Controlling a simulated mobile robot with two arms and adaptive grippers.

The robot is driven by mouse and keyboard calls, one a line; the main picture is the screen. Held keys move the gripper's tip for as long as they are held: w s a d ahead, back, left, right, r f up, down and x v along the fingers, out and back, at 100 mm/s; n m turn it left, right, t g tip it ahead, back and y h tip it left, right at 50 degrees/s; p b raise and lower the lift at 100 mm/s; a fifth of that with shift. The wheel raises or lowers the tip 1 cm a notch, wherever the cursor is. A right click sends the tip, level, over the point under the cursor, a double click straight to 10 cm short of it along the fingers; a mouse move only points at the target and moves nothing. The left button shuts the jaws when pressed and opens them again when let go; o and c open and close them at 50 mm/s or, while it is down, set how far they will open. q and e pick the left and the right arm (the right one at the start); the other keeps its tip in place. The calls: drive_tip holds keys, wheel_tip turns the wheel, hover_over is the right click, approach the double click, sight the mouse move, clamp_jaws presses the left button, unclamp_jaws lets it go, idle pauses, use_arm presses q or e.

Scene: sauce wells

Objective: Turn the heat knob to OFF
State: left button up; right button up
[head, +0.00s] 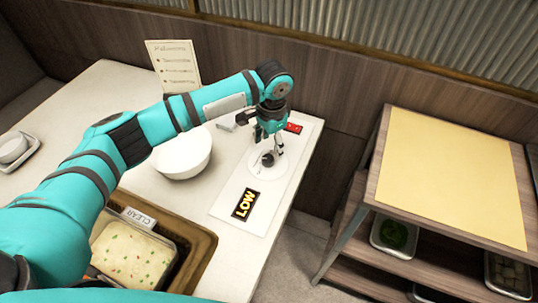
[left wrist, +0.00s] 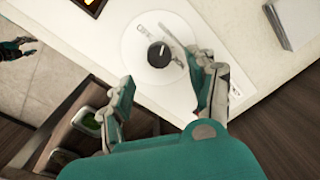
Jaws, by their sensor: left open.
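The heat knob (head: 267,159) is a small black knob on a round white dial (head: 262,174), set on a white panel. In the left wrist view the black knob (left wrist: 158,55) has a short pale mark on it. A black "LOW" label (head: 245,204) lies at the panel's near end and a red label (head: 293,128) at its far end, partly hidden by my gripper. My left gripper (head: 271,143) is above the dial, just behind the knob. In its wrist view, the left gripper (left wrist: 161,76) is open and empty, with the knob ahead between its fingertips. A teal and black part at the left edge looks like my right gripper (left wrist: 18,48).
A white bowl (head: 182,153) stands left of the panel. A menu card (head: 173,65) stands behind. A brown tray (head: 207,243) with a food container is at the front. A shelf cart with a yellow top (head: 450,175) stands right, across a floor gap.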

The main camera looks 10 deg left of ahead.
sight(269, 158)
use_arm(q)
wheel_tip(269, 158, down, 6)
drive_tip(key=shift+w+a+f, duration=0.1)
drive_tip(key=c, duration=1.1)
